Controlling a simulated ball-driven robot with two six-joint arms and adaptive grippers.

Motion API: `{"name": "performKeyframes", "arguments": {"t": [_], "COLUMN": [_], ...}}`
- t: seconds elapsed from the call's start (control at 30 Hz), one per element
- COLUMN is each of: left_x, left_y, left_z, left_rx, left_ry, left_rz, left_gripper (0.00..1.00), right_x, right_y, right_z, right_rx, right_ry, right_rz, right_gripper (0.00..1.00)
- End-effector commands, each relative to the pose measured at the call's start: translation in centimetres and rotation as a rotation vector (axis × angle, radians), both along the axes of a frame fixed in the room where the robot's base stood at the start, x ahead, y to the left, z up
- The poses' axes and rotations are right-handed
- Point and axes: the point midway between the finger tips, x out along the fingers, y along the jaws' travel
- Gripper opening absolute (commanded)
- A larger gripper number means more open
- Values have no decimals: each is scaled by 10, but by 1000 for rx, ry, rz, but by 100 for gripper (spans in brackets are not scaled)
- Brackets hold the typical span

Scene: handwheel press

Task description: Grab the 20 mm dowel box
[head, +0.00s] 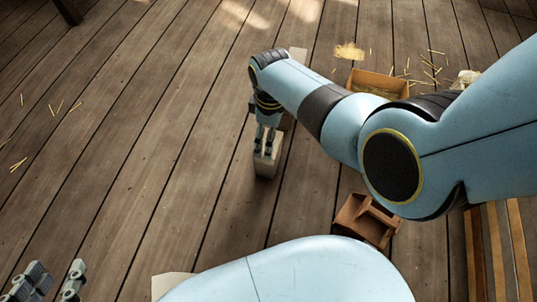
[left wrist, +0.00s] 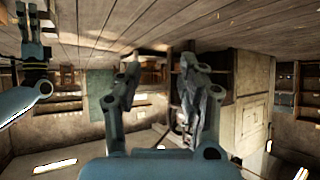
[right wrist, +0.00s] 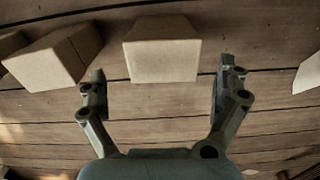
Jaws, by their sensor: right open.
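My right gripper (head: 267,143) points down at a pale tan box (head: 266,166) on the plank floor in the head view. In the right wrist view, my right gripper (right wrist: 160,95) is open, with a plain cardboard-coloured box (right wrist: 161,50) ahead of the gap between its fingers. A second similar box (right wrist: 50,57) stands to the left there. No size marking is readable, so I cannot tell which is the 20 mm dowel box. My left gripper (head: 48,282) is at the lower left, open and empty; its spread fingers show in the left wrist view (left wrist: 162,85).
An open brown box (head: 380,84) with scattered straw lies beyond my right arm. Another open brown box (head: 367,220) stands below the arm. A pale box edge (head: 172,287) shows at the bottom. The floor to the left is mostly clear.

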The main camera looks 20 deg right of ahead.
Motion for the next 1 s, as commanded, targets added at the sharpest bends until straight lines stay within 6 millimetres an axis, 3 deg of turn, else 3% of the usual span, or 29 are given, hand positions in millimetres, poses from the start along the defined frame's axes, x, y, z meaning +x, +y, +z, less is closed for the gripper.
{"name": "performKeyframes", "arguments": {"t": [0.27,0.6,1.0], "left_x": [23,73,106], "left_y": [-5,-12,-22], "left_z": [22,91,181], "left_rx": [-5,-5,-4], "left_ry": [-223,-530,-910], "left_rz": [-23,-57,-103], "left_gripper": [40,40,40], "right_x": [-2,-1,-1], "right_y": [3,5,5], "right_z": [-19,-28,-45], "right_rx": [0,1,0], "right_ry": [4,1,1], "right_rz": [0,0,0], "right_gripper": [100,100,100]}}
